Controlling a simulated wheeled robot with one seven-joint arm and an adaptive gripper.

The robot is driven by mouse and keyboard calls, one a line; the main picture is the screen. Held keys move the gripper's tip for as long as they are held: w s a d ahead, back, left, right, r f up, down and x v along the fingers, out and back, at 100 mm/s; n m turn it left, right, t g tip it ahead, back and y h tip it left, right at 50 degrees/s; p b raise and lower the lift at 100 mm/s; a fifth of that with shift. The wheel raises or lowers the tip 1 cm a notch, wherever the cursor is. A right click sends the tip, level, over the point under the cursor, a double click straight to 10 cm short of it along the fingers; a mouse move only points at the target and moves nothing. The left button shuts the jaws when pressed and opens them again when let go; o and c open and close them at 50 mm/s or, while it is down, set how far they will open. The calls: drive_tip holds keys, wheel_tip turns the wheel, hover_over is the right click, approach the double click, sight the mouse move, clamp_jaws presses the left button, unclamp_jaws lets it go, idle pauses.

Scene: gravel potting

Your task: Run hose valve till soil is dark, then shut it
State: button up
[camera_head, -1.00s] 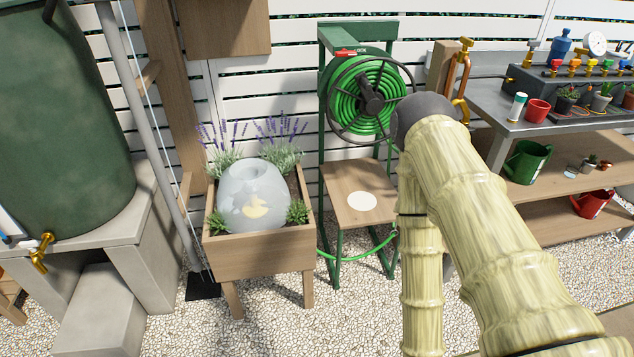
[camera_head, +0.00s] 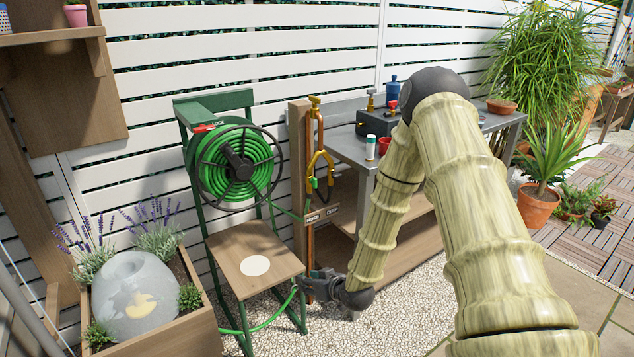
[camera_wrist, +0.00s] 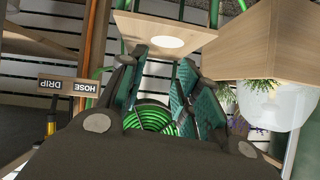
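A copper standpipe with a brass Y-shaped valve (camera_head: 320,165) stands right of the hose reel. A sign reading HOSE and DRIP (camera_head: 322,214) hangs below the valve and shows upside down in the wrist view (camera_wrist: 70,87). The green hose (camera_head: 240,162) is coiled on its reel; the wrist view shows it between my fingers, farther off (camera_wrist: 150,116). My gripper (camera_head: 312,285) is low by the pipe, below the sign. In the wrist view its fingers (camera_wrist: 158,82) are apart, with nothing held. The wooden planter (camera_head: 190,325) holds lavender and a misty dome; its soil is mostly hidden.
A wooden stool-like shelf (camera_head: 255,258) with a white disc is under the reel, close left of my gripper. A grey-topped workbench (camera_head: 350,150) stands to the right. Potted plants (camera_head: 538,205) stand farther right. Gravel (camera_head: 400,290) is open in front.

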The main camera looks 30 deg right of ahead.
drive_tip(key=w+d+r+t, duration=0.3)
drive_tip(key=w+d+r, duration=0.3)
drive_tip(key=r, duration=0.3)
drive_tip(key=n+t, duration=0.1)
drive_tip(key=t, duration=0.2)
approach(316, 181)
drive_tip(key=shift+h, duration=0.3)
drive_tip(key=w, duration=0.9)
drive_tip(key=shift+w+a+f, duration=0.2)
drive_tip(key=shift+a, duration=0.2)
clamp_jaws()
